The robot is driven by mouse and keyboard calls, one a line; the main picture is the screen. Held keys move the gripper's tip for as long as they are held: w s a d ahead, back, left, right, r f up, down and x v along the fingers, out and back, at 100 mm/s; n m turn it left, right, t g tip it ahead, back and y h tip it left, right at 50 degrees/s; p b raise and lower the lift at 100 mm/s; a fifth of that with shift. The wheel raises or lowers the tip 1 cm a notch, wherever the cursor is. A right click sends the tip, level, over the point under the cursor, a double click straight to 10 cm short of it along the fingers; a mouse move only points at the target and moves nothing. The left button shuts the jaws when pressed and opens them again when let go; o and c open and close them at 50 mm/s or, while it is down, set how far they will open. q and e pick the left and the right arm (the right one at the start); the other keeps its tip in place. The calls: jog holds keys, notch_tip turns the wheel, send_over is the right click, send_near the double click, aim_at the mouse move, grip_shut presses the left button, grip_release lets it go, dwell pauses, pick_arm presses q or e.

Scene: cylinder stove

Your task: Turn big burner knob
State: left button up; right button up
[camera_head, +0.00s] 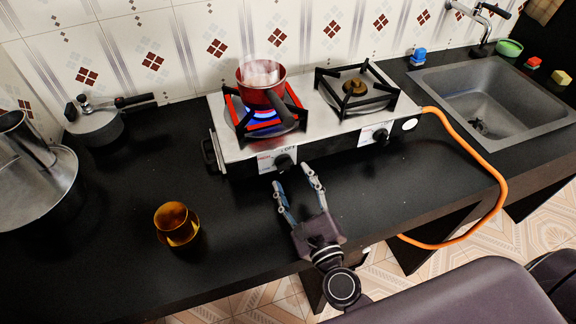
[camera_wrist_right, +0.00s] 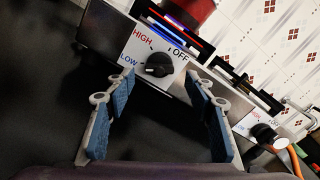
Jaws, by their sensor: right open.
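A two-burner stove (camera_head: 237,147) stands against the tiled wall. Its left burner (camera_head: 262,114) shows a blue flame under a red pot (camera_head: 262,93). Below that burner is a black knob (camera_head: 284,162), with HIGH, LOW and OFF labels in the right wrist view (camera_wrist_right: 158,65). A second black knob (camera_head: 381,137) sits below the unlit right burner (camera_head: 355,88). My right gripper (camera_head: 293,177) is open and empty, just in front of the left knob. In the wrist view, this knob shows beyond and between the blue-padded fingers (camera_wrist_right: 160,82), apparently untouched. My left gripper is out of view.
An orange hose (camera_head: 488,165) runs from the stove's right side down past the counter edge. An amber cup (camera_head: 176,224) stands on the black counter, left of my gripper. Metal pots (camera_head: 97,128) are at the left, a sink (camera_head: 490,95) at the right.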

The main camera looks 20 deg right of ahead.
aim_at(285, 164)
jog(key=w, duration=0.2)
jog(key=shift+w, duration=0.75)
jog(key=shift+w+f, duration=0.1)
jog(key=shift+w, duration=0.05)
jog(key=c, duration=1.2)
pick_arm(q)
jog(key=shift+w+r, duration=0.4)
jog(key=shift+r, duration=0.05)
pick_arm(e)
jog(key=shift+o, duration=0.2)
